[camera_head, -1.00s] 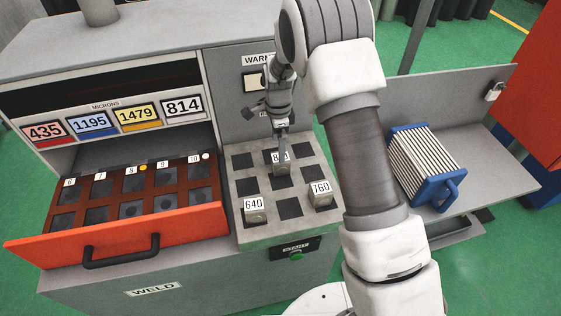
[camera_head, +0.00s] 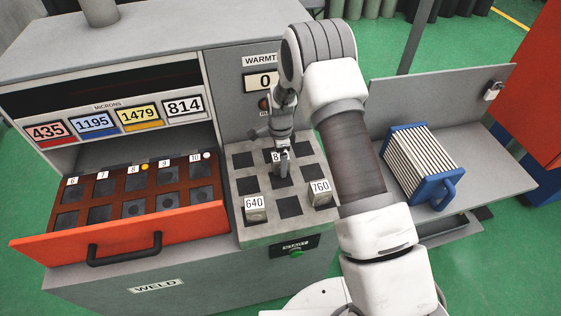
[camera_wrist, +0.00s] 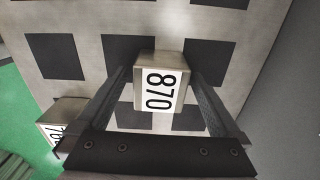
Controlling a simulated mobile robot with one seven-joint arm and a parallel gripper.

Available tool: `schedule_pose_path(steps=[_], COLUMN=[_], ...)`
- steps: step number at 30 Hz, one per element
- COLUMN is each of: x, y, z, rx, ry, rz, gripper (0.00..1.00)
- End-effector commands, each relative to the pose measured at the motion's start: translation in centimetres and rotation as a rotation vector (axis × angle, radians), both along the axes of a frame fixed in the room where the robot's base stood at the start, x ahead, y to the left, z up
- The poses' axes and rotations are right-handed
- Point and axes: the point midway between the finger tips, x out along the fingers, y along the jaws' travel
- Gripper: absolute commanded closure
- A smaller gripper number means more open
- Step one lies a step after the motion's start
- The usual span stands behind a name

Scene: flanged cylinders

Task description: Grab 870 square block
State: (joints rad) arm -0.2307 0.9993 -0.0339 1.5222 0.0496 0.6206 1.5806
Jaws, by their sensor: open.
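The 870 square block (camera_wrist: 161,80) is a metal block with a white label, standing on the grey plate with dark squares (camera_wrist: 80,20). In the wrist view my gripper (camera_wrist: 161,92) is open, with one finger on each side of the block and small gaps visible. In the head view my gripper (camera_head: 283,165) is over the middle of the plate, and the 870 block (camera_head: 276,158) is partly hidden behind it. I cannot tell exactly how low the fingertips are beside the block.
The 640 block (camera_head: 255,208) and 760 block (camera_head: 320,192) stand on the same plate nearby. An open orange drawer (camera_head: 130,238) lies to the left. A blue-ended rack (camera_head: 425,165) sits on the right shelf. The START button (camera_head: 296,253) is on the front.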

Motion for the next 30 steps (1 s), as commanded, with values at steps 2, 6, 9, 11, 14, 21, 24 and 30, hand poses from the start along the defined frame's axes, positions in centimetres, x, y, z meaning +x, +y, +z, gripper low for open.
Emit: schedule_pose_path(steps=[2, 6, 9, 11, 14, 21, 24, 30], x=[0.00, 0.00, 0.00, -0.01, -0.01, -0.01, 0.09, 0.09], y=[-0.01, -0.01, -0.01, -0.01, -0.01, -0.02, 0.00, 0.00], z=[0.02, 0.04, 0.04, 0.05, 0.05, 0.06, 0.19, 0.21], rx=[0.000, 0.000, 0.000, 0.000, 0.000, 0.000, 0.000, 0.000], ry=[0.000, 0.000, 0.000, 0.000, 0.000, 0.000, -0.002, -0.002], rz=[0.000, 0.000, 0.000, 0.000, 0.000, 0.000, 0.000, 0.000], gripper=[0.04, 0.29, 0.47, 0.58, 0.76, 1.00, 1.00, 1.00])
